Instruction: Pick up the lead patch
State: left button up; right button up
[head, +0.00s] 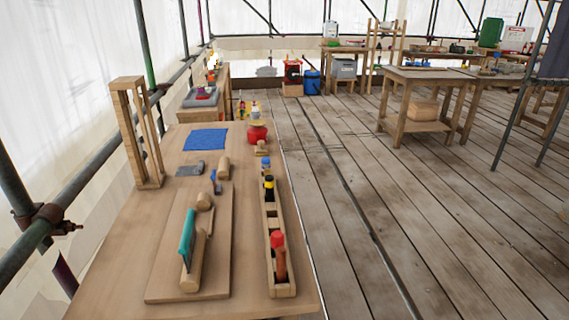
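A small flat dark grey piece (189,169), which looks like the lead patch, lies on the long wooden table (135,225). It is left of a short wooden cylinder (224,166) and on the near side of a blue cloth or mat (206,139). It is small in this view, so its exact shape and its right end are hard to make out. Neither of my grippers is in view.
A narrow wooden rack (283,290) with coloured-top tools runs along the right edge. A tall wooden frame (124,130) stands left. A red pot (257,132) stands beyond.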

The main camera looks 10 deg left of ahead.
aim_at(197, 170)
jog(key=l+z, duration=0.15)
jog(key=z, duration=0.3)
jog(key=i+z, duration=0.15)
jog(key=z, duration=0.35)
jog(key=i+l+z, duration=0.1)
jog(key=z, duration=0.35)
jog(key=i+l+z, duration=0.1)
jog(key=z, duration=0.35)
jog(key=i+u, duration=0.35)
jog(key=i, duration=0.15)
jog(key=i+l+u, duration=0.1)
jog(key=i+u, duration=0.2)
jog(key=i, duration=0.2)
jog(key=i+l+u, duration=0.35)
jog(key=i, duration=0.15)
jog(key=i+j+u, duration=0.3)
jog(key=i+u, duration=0.15)
jog(key=i+j+u, duration=0.1)
jog(key=i+u, duration=0.3)
jog(key=i, duration=0.3)
jog(key=i+l+u, duration=0.1)
jog(key=i+u, duration=0.35)
jog(key=i, duration=0.2)
jog(key=i+j+z, duration=0.1)
jog(key=i, duration=1.85)
